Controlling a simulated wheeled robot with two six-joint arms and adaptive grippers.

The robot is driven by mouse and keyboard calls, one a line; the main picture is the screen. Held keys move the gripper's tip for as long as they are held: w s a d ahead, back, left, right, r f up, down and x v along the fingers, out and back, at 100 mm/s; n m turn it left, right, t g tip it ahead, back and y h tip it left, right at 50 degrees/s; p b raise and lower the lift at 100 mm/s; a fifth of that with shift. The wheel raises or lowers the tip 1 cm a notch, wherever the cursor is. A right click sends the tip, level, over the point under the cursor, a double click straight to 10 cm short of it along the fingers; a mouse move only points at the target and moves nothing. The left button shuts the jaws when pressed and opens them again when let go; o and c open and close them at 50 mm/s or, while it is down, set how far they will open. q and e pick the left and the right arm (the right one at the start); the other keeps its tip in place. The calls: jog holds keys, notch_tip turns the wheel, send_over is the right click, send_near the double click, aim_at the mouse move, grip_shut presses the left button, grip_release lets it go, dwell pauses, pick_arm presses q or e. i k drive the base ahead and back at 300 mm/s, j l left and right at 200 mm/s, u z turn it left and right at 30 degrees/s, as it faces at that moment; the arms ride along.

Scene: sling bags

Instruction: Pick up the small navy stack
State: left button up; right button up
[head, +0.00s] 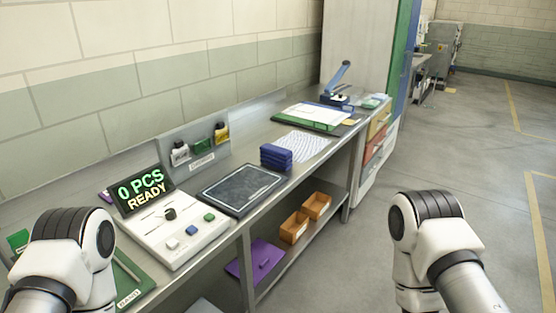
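The small navy stack (276,157) sits on the metal bench (262,131), beside the far right corner of a dark flat pad (241,188). It looks like several folded layers piled neatly. A white patterned sheet (303,146) lies just behind it to the right. Parts of my two arms show at the lower left and lower right, both well apart from the stack. Neither gripper's fingers are in the picture.
A white counting console (172,234) with a display (144,190) reading "0 PCS READY" stands left of the pad. Small bottles stand in a rack (196,150) at the wall. A green-edged tray (312,117) and blue-handled press (338,88) are farther back. Orange bins (294,227) sit below.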

aim_at(276, 156)
jog(key=i+l+z, duration=0.7)
jog(key=i, duration=0.15)
jog(key=i+l+z, duration=0.1)
jog(key=i+z, duration=0.25)
jog(key=i, duration=0.15)
jog(key=i+l, duration=0.1)
jog(key=i, duration=0.35)
jog(key=i+l, duration=0.1)
jog(key=i, duration=0.3)
jog(key=i+l+u, duration=0.1)
jog(key=i, duration=0.35)
jog(key=i+l+u, duration=0.1)
jog(key=i+u, duration=0.2)
jog(key=u, duration=0.2)
jog(key=i+l+u, duration=0.2)
jog(key=u, duration=0.25)
jog(key=i+l+u, duration=0.25)
jog(key=u, duration=0.25)
jog(key=i+l+u, duration=0.15)
jog(key=l+u, duration=0.3)
jog(key=i+l+u, duration=0.1)
jog(key=l+u, duration=0.4)
jog(key=j, duration=0.1)
